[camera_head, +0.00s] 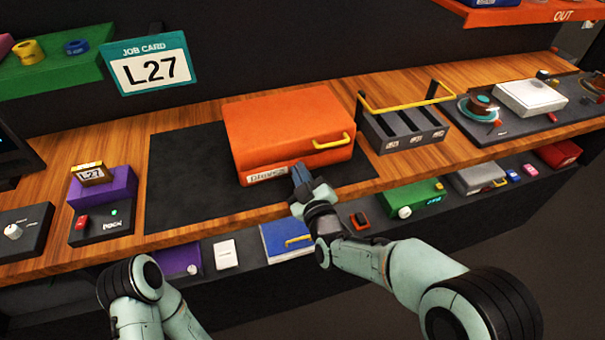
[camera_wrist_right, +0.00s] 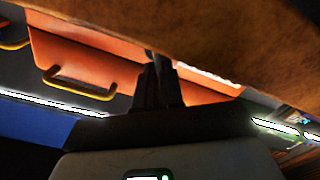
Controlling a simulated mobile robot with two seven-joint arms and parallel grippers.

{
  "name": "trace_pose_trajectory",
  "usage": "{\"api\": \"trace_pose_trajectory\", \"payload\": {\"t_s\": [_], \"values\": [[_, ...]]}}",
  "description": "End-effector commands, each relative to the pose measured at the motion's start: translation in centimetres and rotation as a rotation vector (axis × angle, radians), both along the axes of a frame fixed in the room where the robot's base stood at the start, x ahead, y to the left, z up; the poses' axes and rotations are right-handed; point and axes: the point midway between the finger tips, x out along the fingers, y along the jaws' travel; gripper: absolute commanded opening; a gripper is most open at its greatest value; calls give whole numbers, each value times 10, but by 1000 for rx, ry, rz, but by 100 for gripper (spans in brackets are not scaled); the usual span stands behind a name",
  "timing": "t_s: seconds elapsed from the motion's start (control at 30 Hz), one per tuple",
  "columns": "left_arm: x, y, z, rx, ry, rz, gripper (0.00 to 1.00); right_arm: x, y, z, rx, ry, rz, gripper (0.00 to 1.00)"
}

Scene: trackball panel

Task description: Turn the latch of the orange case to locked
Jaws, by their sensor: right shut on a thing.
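The orange case (camera_head: 285,125) lies closed on a dark mat on the wooden bench. It has a yellow handle (camera_head: 331,141) and a white label (camera_head: 267,176) on its front. My right gripper (camera_head: 300,172) is at the lower front of the case, between label and handle, with its fingers shut on the latch. The fingers hide the latch, so I cannot tell its angle. In the right wrist view the closed fingers (camera_wrist_right: 157,82) reach the orange face (camera_wrist_right: 200,92), and the yellow handle (camera_wrist_right: 80,84) is to the left. My left gripper is out of view; only part of my left arm shows.
The dark mat (camera_head: 185,185) is bare left of the case. A grey tray with a yellow bar (camera_head: 405,128) stands close on the right. A purple box (camera_head: 103,188) stands left. Below the bench edge, several coloured cases, including a blue one (camera_head: 288,240), sit near my right arm.

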Motion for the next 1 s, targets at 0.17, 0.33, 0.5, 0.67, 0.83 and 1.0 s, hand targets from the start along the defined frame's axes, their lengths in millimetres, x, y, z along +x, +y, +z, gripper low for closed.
{"api": "trace_pose_trajectory", "payload": {"t_s": [0.17, 0.33, 0.5, 0.67, 0.83, 1.0], "values": [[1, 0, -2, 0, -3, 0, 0, -1, 3, -3, -160, -56, 0, 0], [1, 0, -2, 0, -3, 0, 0, -2, 5, -4, -312, -111, 1, 0], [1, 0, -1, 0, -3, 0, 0, -2, 6, -7, -464, -164, 1, 0], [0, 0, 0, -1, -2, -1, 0, -3, 7, -10, -603, -214, 1, 0], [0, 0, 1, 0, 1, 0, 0, -3, 8, -12, -732, -261, 1, 0], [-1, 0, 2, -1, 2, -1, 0, -3, 8, -15, -835, -296, 0, 0]]}}
